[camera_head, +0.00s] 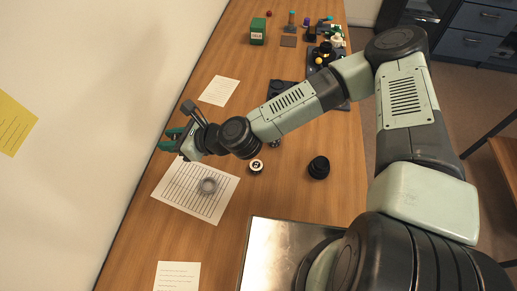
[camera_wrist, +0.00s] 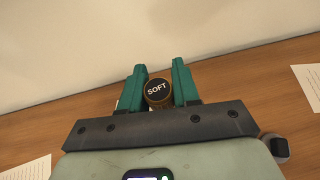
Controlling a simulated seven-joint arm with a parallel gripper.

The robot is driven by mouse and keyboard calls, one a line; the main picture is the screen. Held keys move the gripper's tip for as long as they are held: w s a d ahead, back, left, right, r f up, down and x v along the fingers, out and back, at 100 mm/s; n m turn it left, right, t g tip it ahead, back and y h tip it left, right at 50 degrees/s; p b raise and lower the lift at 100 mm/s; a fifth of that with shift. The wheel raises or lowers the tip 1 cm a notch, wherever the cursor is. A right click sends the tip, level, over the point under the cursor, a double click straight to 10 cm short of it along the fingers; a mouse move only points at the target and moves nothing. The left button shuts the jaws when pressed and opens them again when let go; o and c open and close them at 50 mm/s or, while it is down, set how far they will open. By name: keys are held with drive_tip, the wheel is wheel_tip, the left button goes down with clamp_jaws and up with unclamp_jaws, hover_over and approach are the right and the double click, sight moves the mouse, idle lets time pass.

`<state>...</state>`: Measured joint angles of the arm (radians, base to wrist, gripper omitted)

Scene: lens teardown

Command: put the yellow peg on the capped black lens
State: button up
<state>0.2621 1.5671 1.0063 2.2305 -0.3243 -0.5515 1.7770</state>
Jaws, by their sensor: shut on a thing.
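My gripper (camera_head: 170,141) is out near the wall on the left in the head view. Its green fingers (camera_wrist: 159,92) are shut on a round piece with a black top marked "SOFT" (camera_wrist: 157,89) and a brown-gold side. The lens is probably the black round thing (camera_head: 318,167) standing on the table, right of my arm; whether it is capped is too small to tell. A small yellow thing (camera_head: 318,61) shows on a black object at the back; I cannot tell whether it is the yellow peg. Both are well apart from my gripper.
A lined sheet (camera_head: 178,195) bears a grey ring (camera_head: 208,186). A small white-topped round piece (camera_head: 256,166) stands beside it. A dark tray (camera_head: 283,86) lies partly behind my arm. A green box (camera_head: 258,31) and several small parts stand at the back.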

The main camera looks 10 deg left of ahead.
drive_tip(key=w+d+t, duration=0.1)
drive_tip(key=w+d, duration=0.5)
drive_tip(key=d, duration=0.4)
wheel_tip(320, 180, up, 4)
drive_tip(key=m+t, duration=0.2)
hover_over(317, 160)
drive_tip(key=shift+h, duration=0.3)
wheel_tip(317, 160, down, 9)
drive_tip(key=shift+f, duration=0.1)
drive_tip(key=o, duration=1)
drive_tip(key=shift+f, duration=0.1)
